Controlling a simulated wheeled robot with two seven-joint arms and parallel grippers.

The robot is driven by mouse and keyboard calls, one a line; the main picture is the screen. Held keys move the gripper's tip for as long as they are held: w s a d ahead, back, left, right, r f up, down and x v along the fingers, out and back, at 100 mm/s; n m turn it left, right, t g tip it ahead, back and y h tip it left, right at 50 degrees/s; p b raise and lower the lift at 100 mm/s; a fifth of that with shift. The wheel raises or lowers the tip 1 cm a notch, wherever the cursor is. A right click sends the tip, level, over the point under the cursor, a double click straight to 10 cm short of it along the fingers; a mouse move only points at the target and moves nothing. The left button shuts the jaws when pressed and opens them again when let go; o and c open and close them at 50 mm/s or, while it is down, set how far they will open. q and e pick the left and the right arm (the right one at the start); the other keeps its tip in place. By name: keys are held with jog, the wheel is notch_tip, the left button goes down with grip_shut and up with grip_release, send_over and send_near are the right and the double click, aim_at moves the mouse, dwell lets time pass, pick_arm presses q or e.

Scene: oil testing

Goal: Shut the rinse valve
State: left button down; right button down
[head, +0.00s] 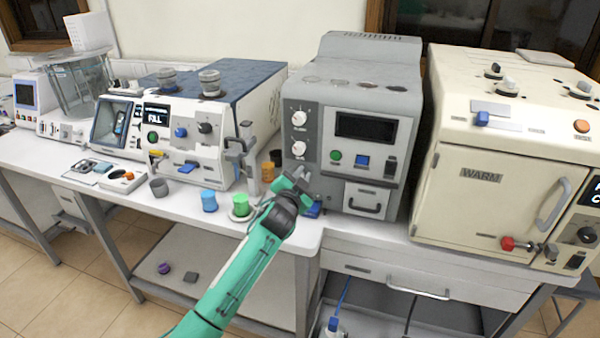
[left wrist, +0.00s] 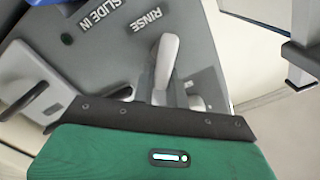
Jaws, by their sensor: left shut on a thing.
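The rinse valve's pale grey lever (left wrist: 166,62) stands out from a grey panel (left wrist: 105,55) beside the printed word RINSE in the left wrist view. My left gripper (head: 292,184) is at the lower left front of the grey machine (head: 338,115) in the head view. In the left wrist view its green body and black edge cover the lower part of the picture. My right gripper is not in view.
The grey machine's drawer handle (head: 366,208) is just right of my gripper. A cream WARM oven (head: 490,185) is at the right. The words SLIDE IN are printed near the valve.

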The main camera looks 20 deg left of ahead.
pick_arm(q)
jog(key=m, duration=0.3)
jog(key=shift+d+f+p, duration=0.2)
jog(key=shift+d+p, duration=0.05)
jog(key=shift+p, duration=0.05)
jog(key=shift+f+m, duration=0.2)
jog(key=shift+m, duration=0.6)
jog(key=m, duration=0.2)
jog(key=shift+d+f+m+p, duration=0.15)
jog(key=shift+f+m+p, duration=0.15)
jog(key=shift+p, duration=0.1)
jog(key=shift+d+f+m, duration=0.1)
jog(key=shift+f+m, duration=0.05)
jog(key=shift+m, duration=0.55)
jog(key=shift+f+m, duration=0.15)
jog(key=shift+m, duration=0.55)
jog(key=c, duration=1.4)
grip_release()
jog(key=shift+s, duration=0.1)
